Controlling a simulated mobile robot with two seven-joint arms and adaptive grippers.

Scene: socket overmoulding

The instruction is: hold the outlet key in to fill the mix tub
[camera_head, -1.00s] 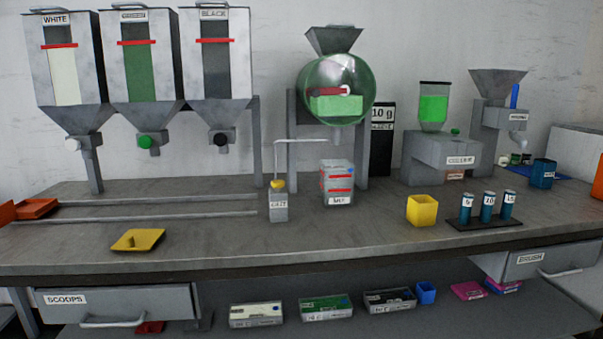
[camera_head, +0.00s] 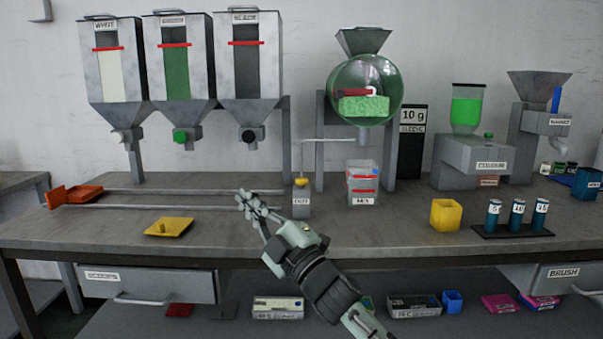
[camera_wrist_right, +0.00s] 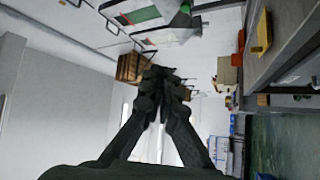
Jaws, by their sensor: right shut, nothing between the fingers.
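The mix tub (camera_head: 363,188), a clear box with red lines and a MIX label, stands on the bench below the clear round drum (camera_head: 367,105). I cannot tell its fill level. Left of it is a small grey labelled block (camera_head: 301,207) with a yellow knob (camera_head: 300,182) on top, which looks like the outlet key. A thin bent pipe (camera_head: 325,140) rises behind it. My right gripper (camera_head: 249,204) is shut and empty over the bench, left of the block and apart from it. Its dark fingers meet in the wrist view (camera_wrist_right: 165,84). My left gripper is not in view.
Three hoppers, white (camera_head: 111,75), green (camera_head: 178,75) and black (camera_head: 247,70), stand behind two rails (camera_head: 170,207). A yellow tray (camera_head: 169,227) lies left of my gripper. A yellow cup (camera_head: 445,214) and a rack of vials (camera_head: 512,233) stand right of the tub.

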